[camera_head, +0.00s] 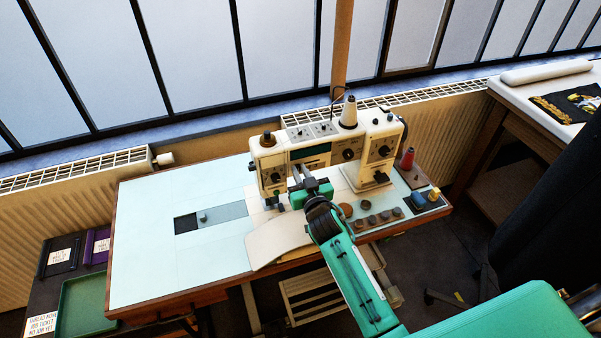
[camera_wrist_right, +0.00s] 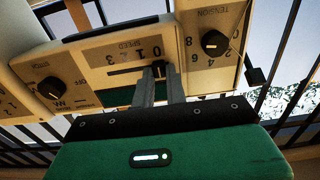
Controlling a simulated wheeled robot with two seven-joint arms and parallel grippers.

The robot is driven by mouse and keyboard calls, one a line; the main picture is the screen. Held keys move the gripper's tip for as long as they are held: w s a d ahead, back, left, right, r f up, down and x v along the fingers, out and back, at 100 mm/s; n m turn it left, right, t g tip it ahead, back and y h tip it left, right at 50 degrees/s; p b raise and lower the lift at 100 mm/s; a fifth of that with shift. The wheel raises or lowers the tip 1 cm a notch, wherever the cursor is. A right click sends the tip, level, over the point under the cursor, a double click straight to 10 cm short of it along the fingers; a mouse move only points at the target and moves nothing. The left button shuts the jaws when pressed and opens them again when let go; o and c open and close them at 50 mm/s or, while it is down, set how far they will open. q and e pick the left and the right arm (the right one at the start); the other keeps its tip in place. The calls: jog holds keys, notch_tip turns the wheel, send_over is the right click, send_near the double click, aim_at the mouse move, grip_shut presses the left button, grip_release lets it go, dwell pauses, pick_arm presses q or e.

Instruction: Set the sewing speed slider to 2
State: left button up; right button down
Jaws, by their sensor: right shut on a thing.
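The cream sewing machine (camera_head: 325,150) stands on the pale table. In the right wrist view its speed panel (camera_wrist_right: 100,55) carries the word SPEED, a row of digits and a dark horizontal slot (camera_wrist_right: 122,71). My right gripper (camera_head: 299,170) reaches the front of the machine's arm. In the right wrist view its fingertips (camera_wrist_right: 158,70) are close together, shut on the speed slider at the right part of the slot, under the digits. The slider's knob is mostly hidden between the fingers, so its exact setting cannot be told. My left gripper is not in view.
A tension dial (camera_wrist_right: 214,43) sits right of the slot and another dial (camera_wrist_right: 51,88) left of it. Several small round items (camera_head: 370,219) lie right of my arm. The table's left side (camera_head: 150,235) is clear.

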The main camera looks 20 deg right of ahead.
aim_at(310, 162)
jog(key=d+p, duration=0.1)
jog(key=d, duration=0.3)
jog(key=c, duration=1.4)
grip_release()
jog(key=shift+s+f, duration=0.1)
jog(key=shift+s, duration=0.4)
jog(key=s+b, duration=0.3)
jog(key=s, duration=0.9)
jog(key=shift+s+d, duration=0.25)
jog(key=shift+s, duration=0.1)
